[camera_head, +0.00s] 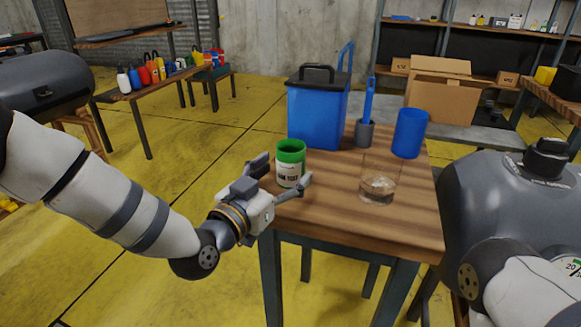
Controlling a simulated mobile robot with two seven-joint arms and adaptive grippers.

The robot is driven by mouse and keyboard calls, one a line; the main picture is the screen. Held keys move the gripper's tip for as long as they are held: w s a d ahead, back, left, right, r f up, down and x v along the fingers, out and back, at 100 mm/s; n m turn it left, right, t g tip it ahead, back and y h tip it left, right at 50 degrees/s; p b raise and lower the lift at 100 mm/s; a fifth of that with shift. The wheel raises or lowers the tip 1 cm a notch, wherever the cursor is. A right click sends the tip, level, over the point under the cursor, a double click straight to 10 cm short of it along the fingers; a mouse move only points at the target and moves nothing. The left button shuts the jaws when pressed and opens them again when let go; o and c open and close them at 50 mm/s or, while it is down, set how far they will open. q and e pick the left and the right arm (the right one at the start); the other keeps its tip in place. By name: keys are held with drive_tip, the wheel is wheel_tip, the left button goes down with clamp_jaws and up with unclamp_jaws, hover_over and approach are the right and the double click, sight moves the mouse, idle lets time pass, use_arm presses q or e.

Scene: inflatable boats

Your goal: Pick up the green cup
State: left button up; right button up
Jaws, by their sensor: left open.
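The green cup (291,148) stands upright on the left part of the wooden table (330,222). It has a white label on its front and an open top. My left gripper (283,178) comes in from the left at the table's left edge. Its fingers are open and point toward the cup, one on the far left side and one at the near side. I cannot tell whether either finger touches it. My right arm shows at the lower right, but its gripper is out of view.
A blue bin (316,112) with a dark lid stands behind the cup. A blue-handled brush in a grey holder (365,133), a blue cup (409,133) and a clear glass (378,190) stand to the right. The table's front right is clear. Grey inflatable boat parts (505,205) flank the table.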

sight(283, 158)
use_arm(q)
drive_tip(key=shift+x, duration=1)
drive_tip(key=c, duration=1.3)
use_arm(e)
drive_tip(key=shift+f, duration=0.1)
use_arm(q)
drive_tip(key=shift+r, duration=0.5)
wheel_tip(283, 158, up, 2)
drive_tip(key=shift+r, duration=0.1)
drive_tip(key=s+a+r+p, duration=0.2)
drive_tip(key=s+r+p, duration=0.1)
drive_tip(key=s+r, duration=0.6)
drive_tip(key=shift+s+a+r+p, duration=0.3)
drive_tip(key=shift+s+a+r, duration=0.05)
drive_tip(key=shift+s, duration=2)
use_arm(e)
drive_tip(key=shift+t, duration=0.6)
drive_tip(key=shift+w+r, duration=1.7)
drive_tip(key=shift+r, duration=0.3)
